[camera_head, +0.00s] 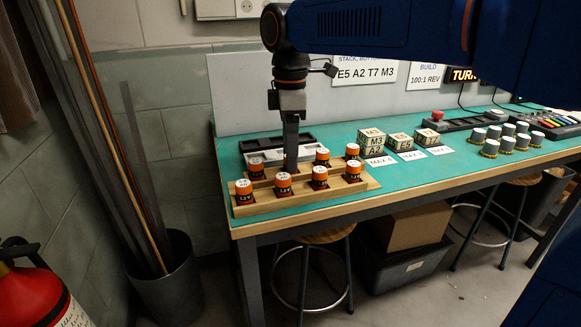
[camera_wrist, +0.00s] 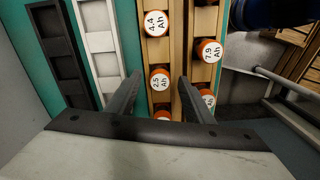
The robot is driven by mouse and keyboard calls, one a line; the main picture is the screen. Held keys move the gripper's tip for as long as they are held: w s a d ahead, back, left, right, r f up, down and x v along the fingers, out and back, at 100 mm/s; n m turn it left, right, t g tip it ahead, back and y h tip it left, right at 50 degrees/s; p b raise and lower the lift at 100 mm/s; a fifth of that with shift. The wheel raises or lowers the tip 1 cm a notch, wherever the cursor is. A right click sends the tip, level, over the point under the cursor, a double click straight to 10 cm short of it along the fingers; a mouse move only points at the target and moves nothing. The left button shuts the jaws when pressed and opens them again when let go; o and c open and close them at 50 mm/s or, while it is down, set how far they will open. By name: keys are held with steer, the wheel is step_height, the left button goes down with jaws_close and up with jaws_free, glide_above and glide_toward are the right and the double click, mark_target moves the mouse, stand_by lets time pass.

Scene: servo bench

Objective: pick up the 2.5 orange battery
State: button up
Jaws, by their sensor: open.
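The 2.5 orange battery (camera_wrist: 160,82) has a white top reading "2.5 Ah" and sits in the left column of a wooden rack (camera_wrist: 184,58) in the wrist view. My gripper (camera_wrist: 160,78) is open, with one finger on each side of this battery. I cannot tell whether the fingers touch it or how high they are above the rack. In the head view, my gripper (camera_head: 291,165) points straight down over the back row of the rack (camera_head: 330,193). It seems to hide the 2.5 battery there.
Other orange batteries stand close by: a 4.4 (camera_wrist: 155,23), a 7.9 (camera_wrist: 209,51) and one partly behind the right finger (camera_wrist: 208,98). A white tray (camera_wrist: 98,42) and a dark tray (camera_wrist: 58,50) lie left. Stacked blocks (camera_head: 372,142) stand right of the rack.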

steer(key=shift+f, duration=0.85)
jaws_close()
steer(key=shift+r, duration=0.15)
